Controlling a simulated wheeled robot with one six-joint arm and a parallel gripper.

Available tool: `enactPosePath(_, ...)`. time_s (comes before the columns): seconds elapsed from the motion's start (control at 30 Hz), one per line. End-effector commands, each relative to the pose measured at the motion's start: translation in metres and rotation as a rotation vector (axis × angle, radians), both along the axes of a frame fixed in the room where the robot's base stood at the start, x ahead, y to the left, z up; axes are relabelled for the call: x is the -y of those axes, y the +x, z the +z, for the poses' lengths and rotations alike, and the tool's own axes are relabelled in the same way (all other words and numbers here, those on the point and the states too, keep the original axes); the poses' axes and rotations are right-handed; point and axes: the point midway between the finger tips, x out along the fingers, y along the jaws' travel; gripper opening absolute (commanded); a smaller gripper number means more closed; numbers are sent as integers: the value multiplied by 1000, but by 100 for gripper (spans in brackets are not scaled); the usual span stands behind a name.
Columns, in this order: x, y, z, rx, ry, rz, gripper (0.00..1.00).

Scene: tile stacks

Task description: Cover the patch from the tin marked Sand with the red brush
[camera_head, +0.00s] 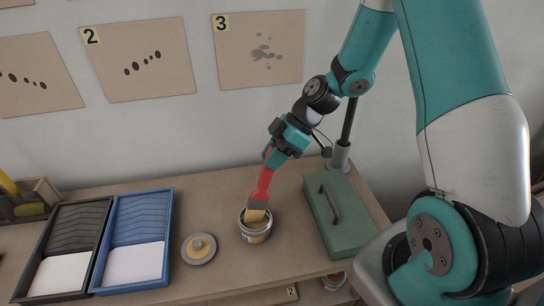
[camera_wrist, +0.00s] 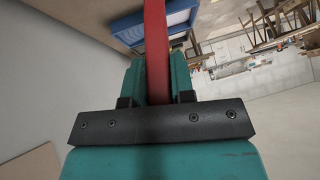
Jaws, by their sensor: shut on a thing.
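My gripper (camera_head: 276,155) is shut on the handle of the red brush (camera_head: 264,182). The brush hangs tilted, its bristles down at the mouth of an open tin (camera_head: 256,236) on the bench. I cannot tell how deep the bristles reach into the tin, and no label on it is readable. In the wrist view the red handle (camera_wrist: 156,50) runs up between the jaws (camera_wrist: 157,85). A grey spattered patch (camera_head: 262,50) shows on the board marked 3. A row of dark spots (camera_head: 143,63) shows on the board marked 2, and similar spots (camera_head: 22,81) on the left board.
A round lid (camera_head: 199,249) lies left of the tin. A blue tray (camera_head: 119,288) and a black tray (camera_head: 26,292) hold pale paint further left. A green box (camera_head: 352,239) stands right of the tin. A wooden caddy (camera_head: 42,190) is at the far left.

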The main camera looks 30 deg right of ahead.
Motion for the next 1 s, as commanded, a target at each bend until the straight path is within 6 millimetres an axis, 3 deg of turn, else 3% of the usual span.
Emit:
enactPosePath(0.47,0,-1,2,-4,-3,0,0)
enactPosePath(1.0,0,0,49,-1,-1,-1,0)
